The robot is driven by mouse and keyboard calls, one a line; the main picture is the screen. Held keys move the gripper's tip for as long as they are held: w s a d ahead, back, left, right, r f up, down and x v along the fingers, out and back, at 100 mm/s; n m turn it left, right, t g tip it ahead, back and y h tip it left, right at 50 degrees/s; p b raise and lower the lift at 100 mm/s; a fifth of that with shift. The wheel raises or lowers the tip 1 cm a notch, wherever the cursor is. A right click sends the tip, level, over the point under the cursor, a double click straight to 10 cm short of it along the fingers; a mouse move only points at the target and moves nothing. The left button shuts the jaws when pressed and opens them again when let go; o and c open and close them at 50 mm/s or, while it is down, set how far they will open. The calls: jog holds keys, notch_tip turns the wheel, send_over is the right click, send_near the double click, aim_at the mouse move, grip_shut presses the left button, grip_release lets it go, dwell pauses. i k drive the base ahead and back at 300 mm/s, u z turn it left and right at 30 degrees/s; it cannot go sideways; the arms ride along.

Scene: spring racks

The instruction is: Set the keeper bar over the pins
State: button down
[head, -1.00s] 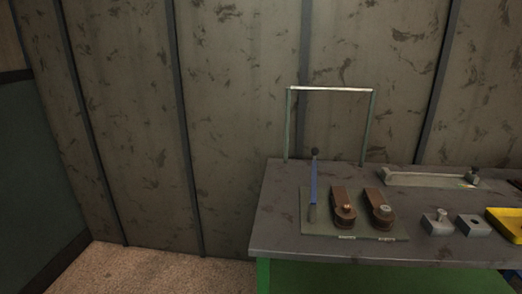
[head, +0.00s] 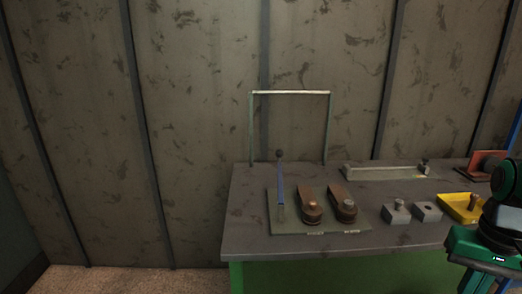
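A green-grey base plate (head: 330,221) lies on the bench. On it are two brown arms with round ends, a left one (head: 310,207) and a right one (head: 344,205), each with a short pin-like top. A blue lever (head: 281,200) with a dark ball knob stands at the plate's left. A long pale bar or channel (head: 380,173) lies at the back right of the bench, with a dark knob at its right end. I cannot tell for sure which piece is the keeper bar. My gripper is not in view; only part of my green and black arm shows at the right edge.
A grey block with a peg (head: 396,212) and a grey block with a hole (head: 427,212) stand right of the plate. Beyond are a yellow tray (head: 449,208) and a reddish piece (head: 484,162). A thin upright frame (head: 290,92) rises at the back of the bench (head: 245,235).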

aim_at(279, 152)
jog(key=i, duration=0.95)
jog(key=z, duration=0.1)
